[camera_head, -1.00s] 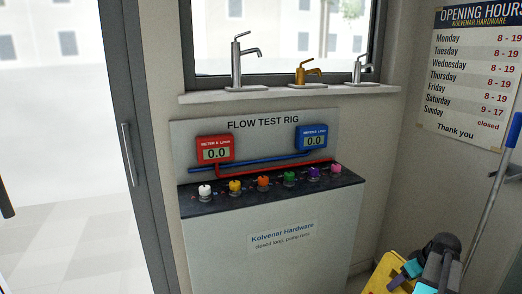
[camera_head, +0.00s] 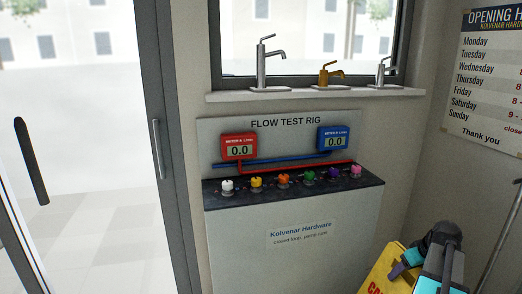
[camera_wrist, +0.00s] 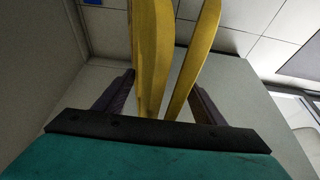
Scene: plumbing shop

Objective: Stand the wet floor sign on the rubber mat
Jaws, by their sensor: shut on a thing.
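The yellow wet floor sign (camera_head: 376,270) shows at the bottom right of the head view, tilted, with part of its lettering visible and its lower part cut off by the frame edge. My gripper (camera_head: 397,272) is shut on the sign near its upper part. In the wrist view two yellow panels of the sign (camera_wrist: 152,60) rise between the dark fingers of my gripper (camera_wrist: 160,100). The panels stand slightly apart from each other. The rubber mat is not in view.
The flow test rig (camera_head: 290,240) stands against the wall left of the sign. A glass door (camera_head: 80,150) is at the left. A mop-like handle (camera_head: 500,240) leans at the right. Taps line the window sill (camera_head: 310,96).

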